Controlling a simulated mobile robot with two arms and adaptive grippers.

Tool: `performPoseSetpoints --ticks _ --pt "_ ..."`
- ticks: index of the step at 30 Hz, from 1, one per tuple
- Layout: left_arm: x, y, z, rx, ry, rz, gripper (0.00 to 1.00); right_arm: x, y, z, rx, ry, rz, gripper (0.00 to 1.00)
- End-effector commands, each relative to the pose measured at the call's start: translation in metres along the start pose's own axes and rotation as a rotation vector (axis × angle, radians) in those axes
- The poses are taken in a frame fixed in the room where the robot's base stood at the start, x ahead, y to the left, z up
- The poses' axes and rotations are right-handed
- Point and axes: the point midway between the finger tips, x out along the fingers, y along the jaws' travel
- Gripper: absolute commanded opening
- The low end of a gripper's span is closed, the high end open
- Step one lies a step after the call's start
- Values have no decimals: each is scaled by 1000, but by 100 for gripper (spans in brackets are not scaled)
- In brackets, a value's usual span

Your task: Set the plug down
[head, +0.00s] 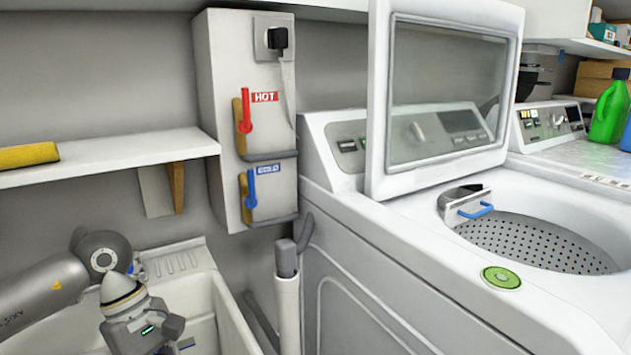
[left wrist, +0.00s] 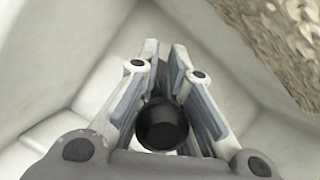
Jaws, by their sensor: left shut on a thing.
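My left gripper (head: 172,340) is low over the white sink (head: 225,310) in the head view, with its fingers cut off by the bottom edge. In the left wrist view my left gripper (left wrist: 164,62) is shut on a dark round plug (left wrist: 163,125), which sits between the fingers near the palm. The plug's underside is hidden, and I cannot tell whether it touches anything below. The sink's pale walls (left wrist: 60,60) surround the gripper. My right gripper is not in view.
A shelf (head: 120,150) with a yellow sponge-like block (head: 28,156) is above the sink. A box with red and blue valves (head: 246,110) is on the wall. An open washing machine (head: 400,240) stands right. Speckled brown material (left wrist: 275,40) lies beyond the sink edge.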

Motion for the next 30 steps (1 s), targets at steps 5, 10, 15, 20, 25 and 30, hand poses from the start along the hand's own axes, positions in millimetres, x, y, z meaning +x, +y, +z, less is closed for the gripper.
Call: performPoseSetpoints --ticks 5,10,15,20,25,30 --pt "-5 -4 19 360 3 -148 0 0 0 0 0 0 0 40" --pt "-9 -11 36 690 6 -286 0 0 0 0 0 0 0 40" --pt "-14 -18 51 991 6 -411 0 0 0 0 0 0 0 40" --pt "-29 -20 56 970 0 -403 0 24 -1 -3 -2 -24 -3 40" --pt "-42 -21 62 971 0 -404 0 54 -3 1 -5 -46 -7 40" --pt "-55 -22 69 974 0 -405 0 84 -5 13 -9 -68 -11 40"
